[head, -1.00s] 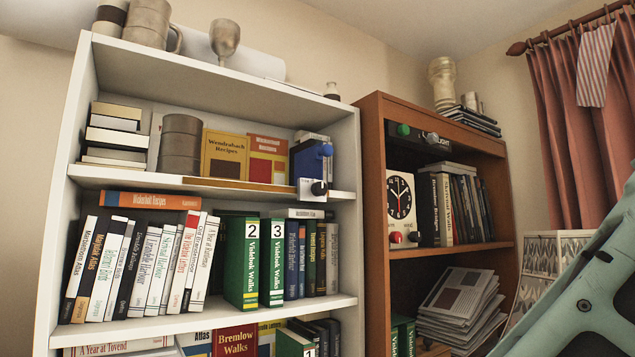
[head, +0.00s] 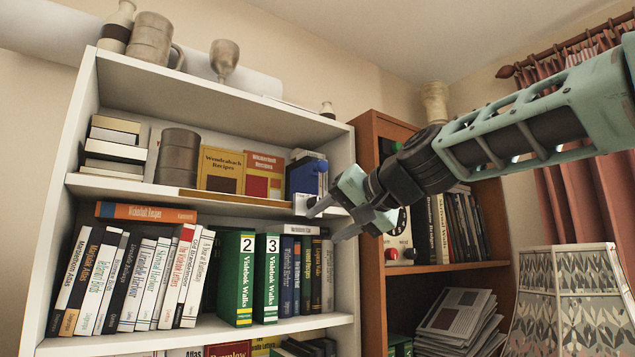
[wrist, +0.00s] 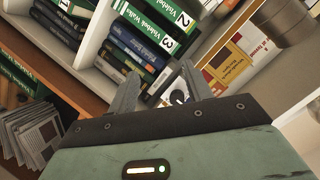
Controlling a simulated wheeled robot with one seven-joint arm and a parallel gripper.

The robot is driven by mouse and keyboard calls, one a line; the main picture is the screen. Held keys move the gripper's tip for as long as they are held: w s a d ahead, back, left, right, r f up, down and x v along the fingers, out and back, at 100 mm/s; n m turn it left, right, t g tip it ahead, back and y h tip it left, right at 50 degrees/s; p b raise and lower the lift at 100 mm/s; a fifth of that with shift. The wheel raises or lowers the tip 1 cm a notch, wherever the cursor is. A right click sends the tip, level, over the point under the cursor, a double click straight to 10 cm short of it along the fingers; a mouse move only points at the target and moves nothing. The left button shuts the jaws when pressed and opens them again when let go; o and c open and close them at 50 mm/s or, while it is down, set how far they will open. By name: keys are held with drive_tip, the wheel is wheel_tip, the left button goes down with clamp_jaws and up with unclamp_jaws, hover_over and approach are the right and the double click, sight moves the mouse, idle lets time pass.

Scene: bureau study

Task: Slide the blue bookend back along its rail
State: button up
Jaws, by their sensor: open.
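A tan rail strip (head: 235,198) runs along that shelf's front edge. A white block (head: 300,204) sits at the strip's right end; the black knob seen on it earlier is hidden behind my fingers. My gripper (head: 321,222) reaches in from the right, open and empty, in front of the shelf's right end. In the wrist view a small white piece with a dark round part (wrist: 180,97) shows between my open fingers (wrist: 160,74). I cannot tell whether they touch it.
Green binders (head: 267,278) and upright books stand on the shelf below. A dark canister (head: 178,157) and a yellow recipe book (head: 221,170) stand left of the bookend. A brown bookcase (head: 367,133) with a clock stands close on the right, behind my arm.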

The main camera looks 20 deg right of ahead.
sight(317, 169)
drive_tip(key=d+r+m+t, duration=0.2)
drive_tip(key=d+r+t, duration=0.4)
drive_tip(key=r, duration=0.9)
drive_tip(key=shift+g+h, duration=0.4)
drive_tip(key=shift+g, duration=0.3)
drive_tip(key=p+x, duration=0.3)
drive_tip(key=x, duration=0.2)
drive_tip(key=p+x, duration=0.3)
drive_tip(key=x, duration=0.1)
drive_tip(key=d+p+x, duration=0.1)
drive_tip(key=p+x, duration=0.2)
drive_tip(key=x, duration=0.2)
drive_tip(key=shift+w+a+f, duration=0.1)
drive_tip(key=shift+w, duration=0.4)
drive_tip(key=shift+w+a+f+p, duration=0.15)
drive_tip(key=shift+w+a+p, duration=0.15)
drive_tip(key=shift+w, duration=0.35)
drive_tip(key=shift+c, duration=0.3)
